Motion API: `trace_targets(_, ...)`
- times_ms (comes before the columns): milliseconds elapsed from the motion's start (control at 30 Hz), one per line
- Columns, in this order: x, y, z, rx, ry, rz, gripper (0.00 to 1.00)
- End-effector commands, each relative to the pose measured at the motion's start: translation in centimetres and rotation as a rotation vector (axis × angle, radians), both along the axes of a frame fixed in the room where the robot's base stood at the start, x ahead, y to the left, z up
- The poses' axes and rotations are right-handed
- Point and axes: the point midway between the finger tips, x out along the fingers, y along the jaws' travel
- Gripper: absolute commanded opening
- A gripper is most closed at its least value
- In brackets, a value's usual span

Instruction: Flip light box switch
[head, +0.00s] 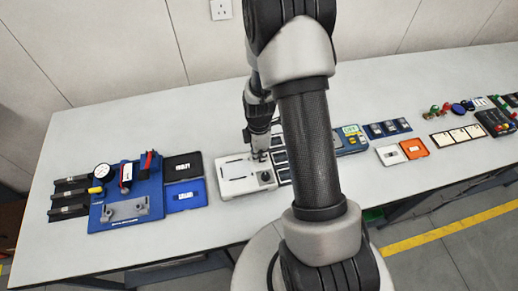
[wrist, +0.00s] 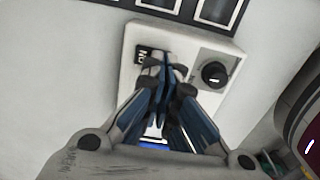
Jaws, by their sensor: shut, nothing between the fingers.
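The light box (head: 232,185) is a white, flat-topped unit on the bench, left of my arm in the head view. In the wrist view its white panel (wrist: 190,45) carries a round black knob (wrist: 214,74) and a small black label (wrist: 143,55) with white letters. My gripper (head: 260,156) is over the box's right part. In the wrist view its fingers (wrist: 167,68) are together and empty, close over the panel between label and knob. The fingertips hide the switch area, so the switch's position and any contact cannot be told.
Black-framed panels (wrist: 215,10) lie close beside the box. A blue fixture board (head: 125,205) with a gauge, and black and blue trays (head: 185,193), stand to the left. An orange tray (head: 414,149) and other items lie right. The front bench strip is clear.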

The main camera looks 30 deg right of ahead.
Motion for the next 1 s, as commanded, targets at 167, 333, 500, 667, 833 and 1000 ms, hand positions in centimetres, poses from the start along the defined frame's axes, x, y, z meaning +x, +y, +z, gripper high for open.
trace_targets(167,0.01,0.00,-0.27,0.000,0.000,0.000,0.00)
trace_targets(333,0.00,0.00,-0.24,0.000,0.000,0.000,0.00)
trace_targets(500,-0.12,0.03,-1.13,0.000,0.000,0.000,0.00)
trace_targets(667,-0.17,0.05,-0.96,0.000,0.001,0.000,0.00)
trace_targets(833,-0.08,0.02,-0.95,0.001,0.003,0.000,0.00)
trace_targets(1000,0.58,-0.17,-0.78,0.000,0.001,0.000,0.00)
